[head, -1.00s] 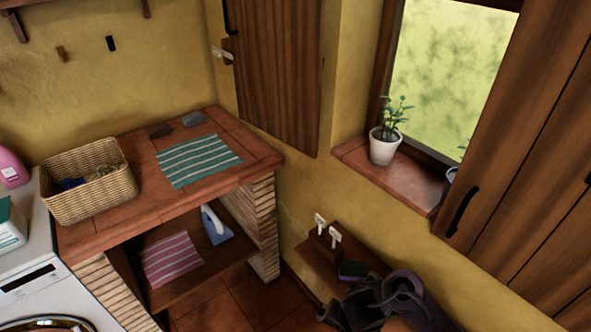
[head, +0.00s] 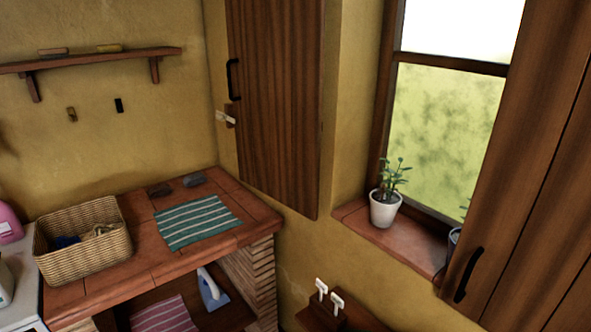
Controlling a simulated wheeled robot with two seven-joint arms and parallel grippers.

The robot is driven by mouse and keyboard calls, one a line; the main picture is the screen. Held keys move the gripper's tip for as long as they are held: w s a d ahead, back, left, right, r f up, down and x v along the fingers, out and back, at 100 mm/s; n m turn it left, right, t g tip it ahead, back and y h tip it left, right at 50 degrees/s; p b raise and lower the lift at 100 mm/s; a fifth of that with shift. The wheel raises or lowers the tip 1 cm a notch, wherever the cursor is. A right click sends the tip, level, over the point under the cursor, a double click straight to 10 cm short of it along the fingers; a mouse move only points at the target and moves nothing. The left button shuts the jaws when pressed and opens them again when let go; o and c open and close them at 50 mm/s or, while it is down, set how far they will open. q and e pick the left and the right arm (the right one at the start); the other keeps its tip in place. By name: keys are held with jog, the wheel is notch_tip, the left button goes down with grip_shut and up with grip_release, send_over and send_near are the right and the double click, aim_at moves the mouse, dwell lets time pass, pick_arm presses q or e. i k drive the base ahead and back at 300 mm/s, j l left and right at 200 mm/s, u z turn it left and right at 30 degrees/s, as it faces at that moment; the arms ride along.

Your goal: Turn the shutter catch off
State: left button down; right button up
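A small white catch lever (head: 226,117) on a brown wooden mount sits at the left edge of the left wooden shutter (head: 275,110), beside the wall. The lever lies nearly level, tilted slightly down to the right. The shutter has a black handle (head: 234,80) just above it. Two more white T-shaped levers, a left one (head: 321,287) and a right one (head: 337,302), stand low under the window on dark wood. I cannot tell which is the task's catch. Neither of my grippers is in view.
A brick counter (head: 140,240) holds a wicker basket (head: 83,245) and a striped green cloth (head: 195,222). A potted plant (head: 384,210) stands on the window sill. The right shutter (head: 520,170) has a black handle (head: 467,275). A shelf (head: 95,61) hangs at upper left.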

aim_at(220, 116)
jog(key=i+j, duration=0.65)
jog(key=j, duration=0.2)
jog(key=j+u, duration=0.05)
